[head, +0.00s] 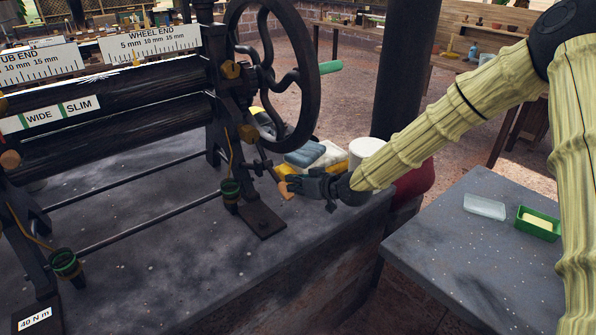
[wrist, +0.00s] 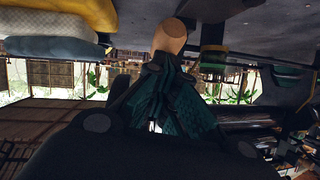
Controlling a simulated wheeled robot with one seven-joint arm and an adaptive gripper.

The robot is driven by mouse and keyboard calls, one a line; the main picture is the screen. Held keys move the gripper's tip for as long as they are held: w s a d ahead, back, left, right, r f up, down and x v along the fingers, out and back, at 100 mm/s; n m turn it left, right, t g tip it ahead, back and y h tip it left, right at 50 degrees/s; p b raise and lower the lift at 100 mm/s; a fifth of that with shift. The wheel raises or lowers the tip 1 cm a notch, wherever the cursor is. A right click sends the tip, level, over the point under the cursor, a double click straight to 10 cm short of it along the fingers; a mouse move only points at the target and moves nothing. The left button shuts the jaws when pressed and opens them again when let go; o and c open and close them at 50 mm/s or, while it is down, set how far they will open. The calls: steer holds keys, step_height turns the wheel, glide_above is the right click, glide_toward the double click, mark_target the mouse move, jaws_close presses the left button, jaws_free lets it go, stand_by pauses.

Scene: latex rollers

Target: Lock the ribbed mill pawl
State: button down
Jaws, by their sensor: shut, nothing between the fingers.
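The roller mill (head: 110,100) stands on the dark bench, with a black handwheel (head: 270,70) at its right end. A tan knob (head: 284,190) sits low beside the mill's right end frame, at the tip of my gripper (head: 297,185). The knob also shows in the wrist view (wrist: 170,36), just ahead of my shut fingers (wrist: 172,66). I cannot tell whether they touch it. My fingers hold nothing. A small black lever (head: 262,166) is by the right end frame. I cannot make out the pawl's ribs or its position.
Folded cloths or sponges (head: 310,153) and a white cylinder (head: 365,150) stand behind my gripper. A green tray (head: 538,224) and a clear lid (head: 484,206) lie on the right table. A dark post (head: 402,70) rises behind. The bench front is mostly clear.

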steer(key=shift+s+f, duration=0.1)
stand_by(0.3)
steer(key=w+r+v, duration=0.1)
steer(key=r+v, duration=0.1)
steer(key=v, duration=1.1)
steer(key=s+d+f+m+g+h, duration=0.1)
steer(key=s+f+g, duration=0.1)
steer(key=s+f, duration=0.6)
steer(key=s+f+m+g+h, duration=0.15)
steer(key=s+f, duration=0.25)
steer(key=f, duration=0.7)
steer(key=s+d+f+m+g+h, duration=0.1)
steer(key=s+f+m+g+h, duration=0.1)
steer(key=s+f, duration=0.65)
steer(key=s+d+f+g+h, duration=0.1)
steer(key=s+d+f, duration=0.1)
steer(key=s+f, duration=0.2)
steer(key=s+d+f+m+g+h, duration=0.1)
steer(key=s+f, duration=0.4)
steer(key=s, duration=0.6)
steer(key=s+d+f+m+g+h, duration=0.1)
steer(key=s+d+f, duration=0.3)
steer(key=s, duration=0.4)
steer(key=shift+s+d+f+g+h, duration=0.2)
steer(key=shift+d+f+g+h, duration=0.2)
steer(key=shift+g+h, duration=0.25)
